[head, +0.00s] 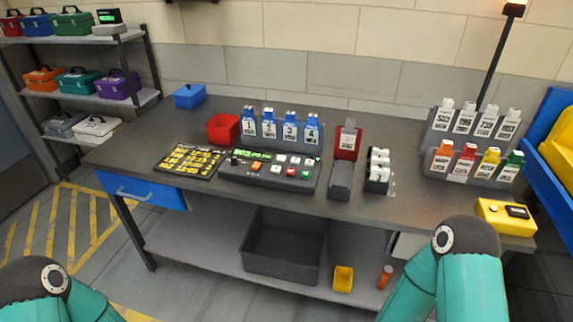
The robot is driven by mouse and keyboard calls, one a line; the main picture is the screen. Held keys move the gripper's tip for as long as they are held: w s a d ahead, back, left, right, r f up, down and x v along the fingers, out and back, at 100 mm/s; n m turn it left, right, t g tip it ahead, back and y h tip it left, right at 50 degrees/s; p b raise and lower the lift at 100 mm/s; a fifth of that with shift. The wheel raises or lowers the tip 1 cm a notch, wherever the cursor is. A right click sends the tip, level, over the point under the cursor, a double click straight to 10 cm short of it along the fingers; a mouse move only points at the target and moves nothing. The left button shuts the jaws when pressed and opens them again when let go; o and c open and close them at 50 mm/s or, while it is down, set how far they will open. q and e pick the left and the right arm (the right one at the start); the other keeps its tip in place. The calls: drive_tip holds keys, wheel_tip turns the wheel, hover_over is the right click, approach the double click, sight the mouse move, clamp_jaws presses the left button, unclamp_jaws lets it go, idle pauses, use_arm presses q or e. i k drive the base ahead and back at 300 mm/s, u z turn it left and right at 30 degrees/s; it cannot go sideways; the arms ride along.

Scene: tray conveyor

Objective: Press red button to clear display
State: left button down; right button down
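A dark control panel (262,182) lies on the grey workbench, near its middle. A green-lit display strip (252,154) runs along its back left part. A small red button (291,172) is in the lower row on the panel's right half, beside a green button (305,174). White buttons (295,160) sit in the row behind, and an orange button (256,166) is further left. Text on the display is too small to read. My teal arms enter at the bottom left and bottom right corners. Neither gripper is in view, and nothing covers the panel.
A black board with yellow labels (190,161) lies left of the panel. A red bin (223,128) and blue-topped card holders (269,126) stand behind it. A dark holder with a red back (346,143) stands right. The bench's front edge (340,212) is mostly clear.

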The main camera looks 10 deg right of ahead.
sight(290, 172)
drive_tip(key=z, duration=0.1)
drive_tip(key=i, duration=0.4)
drive_tip(key=z, duration=0.6)
